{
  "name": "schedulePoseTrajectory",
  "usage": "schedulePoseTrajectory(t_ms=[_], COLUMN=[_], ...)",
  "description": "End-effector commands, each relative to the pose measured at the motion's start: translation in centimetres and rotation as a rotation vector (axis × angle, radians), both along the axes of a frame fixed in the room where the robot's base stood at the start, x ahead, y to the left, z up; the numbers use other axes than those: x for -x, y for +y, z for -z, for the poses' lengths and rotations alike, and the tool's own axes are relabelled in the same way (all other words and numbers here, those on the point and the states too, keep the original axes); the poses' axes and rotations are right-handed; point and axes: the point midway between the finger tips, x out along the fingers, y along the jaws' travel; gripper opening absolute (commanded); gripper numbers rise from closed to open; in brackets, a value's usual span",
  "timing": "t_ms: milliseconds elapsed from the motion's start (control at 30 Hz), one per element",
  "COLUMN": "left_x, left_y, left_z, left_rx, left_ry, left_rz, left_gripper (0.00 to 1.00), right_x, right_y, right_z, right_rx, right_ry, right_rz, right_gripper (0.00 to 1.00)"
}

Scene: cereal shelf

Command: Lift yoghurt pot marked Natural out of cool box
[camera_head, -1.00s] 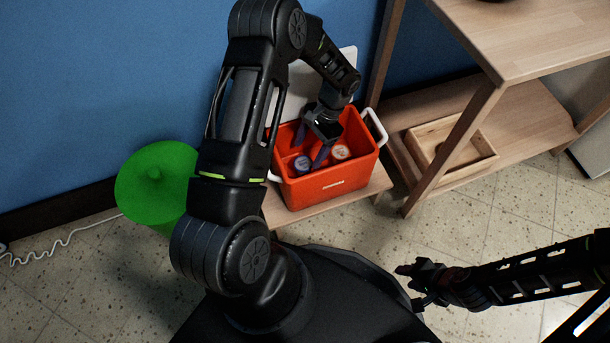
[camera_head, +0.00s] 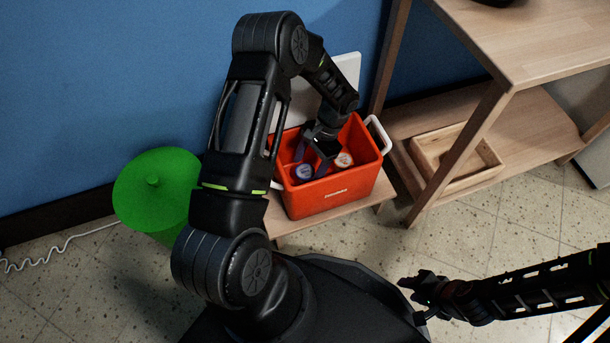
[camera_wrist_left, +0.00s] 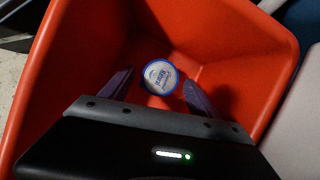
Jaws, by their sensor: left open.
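The red cool box (camera_head: 335,198) stands open, and its inside also fills much of the left wrist view (camera_wrist_left: 60,75). A pot with a blue rim and a pale lid (camera_head: 303,173) is inside; the lid lettering is too small to read surely. A pot with a blue rim shows in the left wrist view (camera_wrist_left: 161,77), between the fingers in the picture and apart from them. A second pot with an orange-marked lid (camera_head: 344,160) is to its right. My left gripper (camera_head: 312,163) is open and empty, reaching down into the box. My right gripper (camera_head: 418,292) is away from the box; its jaw opening is unclear.
The box sits on a low wooden stand (camera_head: 287,230) with its pale lid (camera_head: 347,72) upright behind. A green bin (camera_head: 158,192) is to the left. A wooden shelf unit (camera_head: 497,95) holding an empty-looking wooden tray (camera_head: 478,178) is to the right.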

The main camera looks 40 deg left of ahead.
Motion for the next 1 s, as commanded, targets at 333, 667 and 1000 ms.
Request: schedulePoseTrajectory(t_ms=[333,667,1000], left_x=[1.1,1.8,1.8], left_y=[0.4,0.8,0.7], left_z=[3.2,4.8,4.8], left_rx=[0.002,-0.001,0.0], left_ry=[0.003,-0.001,0.0], left_rz=[0.001,0.0,0.001], left_gripper=[0.71,0.71,0.71], right_x=[-0.2,-0.4,-0.4], right_y=[0.0,0.1,0.1], right_z=[2.2,2.7,2.7], right_rx=[0.001,0.002,0.002], right_ry=[-0.006,-0.012,-0.013], right_rz=[0.003,0.005,0.006], right_gripper=[0.36,0.36,0.36])
